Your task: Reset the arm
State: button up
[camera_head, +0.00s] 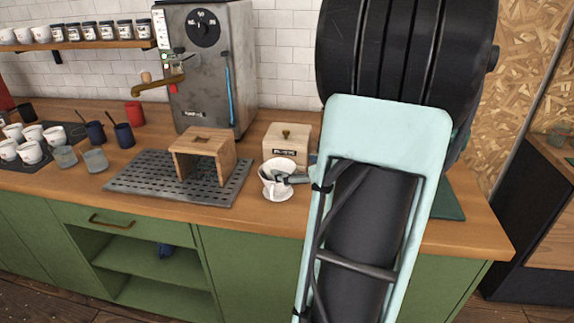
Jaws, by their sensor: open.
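My arm, pale blue and black, fills the right-centre of the head view and hides much behind it. The grey tip of my gripper (290,179) pokes out left of the arm, at the right side of a white dripper (279,167). The jaws are open, but most of the gripper is hidden behind my arm. The dripper stands upright on the wooden counter (150,212). I cannot tell whether the gripper touches it.
A wooden stand (203,152) sits on a grey perforated mat (133,178). Behind are a steel machine (208,75) and a wooden box (287,145) with a knob. Glasses (95,160), white cups (30,152) and dark mugs (124,136) stand at left. Counter front is clear.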

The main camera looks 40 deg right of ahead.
jog(key=shift+s+r, duration=0.25)
jog(key=shift+s, duration=0.25)
